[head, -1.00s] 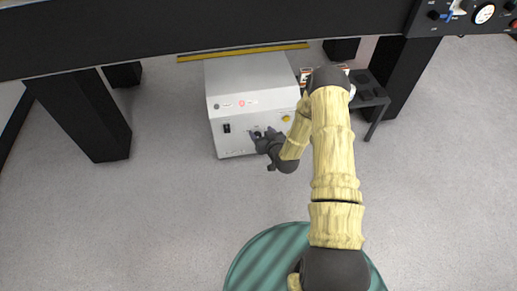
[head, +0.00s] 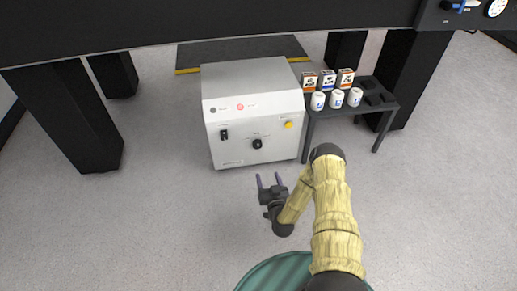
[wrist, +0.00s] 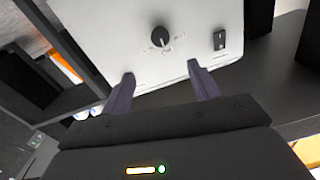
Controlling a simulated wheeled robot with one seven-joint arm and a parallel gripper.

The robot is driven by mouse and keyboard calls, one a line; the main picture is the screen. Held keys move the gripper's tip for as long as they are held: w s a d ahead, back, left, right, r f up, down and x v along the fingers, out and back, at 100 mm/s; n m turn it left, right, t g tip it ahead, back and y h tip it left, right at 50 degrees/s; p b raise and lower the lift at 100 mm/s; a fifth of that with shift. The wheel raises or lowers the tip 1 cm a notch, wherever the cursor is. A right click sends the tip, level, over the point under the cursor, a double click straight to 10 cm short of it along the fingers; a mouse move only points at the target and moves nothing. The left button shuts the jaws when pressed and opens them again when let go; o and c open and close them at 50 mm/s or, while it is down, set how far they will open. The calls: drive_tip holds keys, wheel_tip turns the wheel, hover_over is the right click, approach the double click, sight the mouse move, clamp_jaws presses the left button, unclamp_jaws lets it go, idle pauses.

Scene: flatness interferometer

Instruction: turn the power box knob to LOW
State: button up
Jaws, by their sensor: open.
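The power box (head: 250,110) is a light grey cabinet on the floor under the dark bench. Its black knob (head: 257,143) sits on the front face, right of a black rocker switch (head: 224,134). In the wrist view the knob (wrist: 160,37) shows beyond my fingertips with a pale pointer line; the label text is too small to read. My gripper (head: 269,180) is open and empty, in front of and below the knob, apart from the box. In the wrist view its two fingers (wrist: 164,84) stand spread, with the panel behind them.
A yellow button (head: 289,124) and a red indicator (head: 240,107) are on the box front. A small dark table (head: 378,107) with white jars and small boxes stands close on the right. Dark bench legs (head: 88,130) flank the area. The floor in front is clear.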

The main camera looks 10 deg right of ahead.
sight(258, 146)
drive_tip(key=w+b, duration=0.3)
drive_tip(key=w, duration=0.2)
drive_tip(key=w+b, duration=0.3)
drive_tip(key=w, duration=0.3)
drive_tip(key=w+b, duration=0.3)
drive_tip(key=w, duration=0.2)
drive_tip(key=shift+w+a+f, duration=0.15)
drive_tip(key=shift+w+a, duration=0.05)
drive_tip(key=shift+a, duration=0.15)
drive_tip(key=shift+w, duration=0.5)
drive_tip(key=c, duration=1)
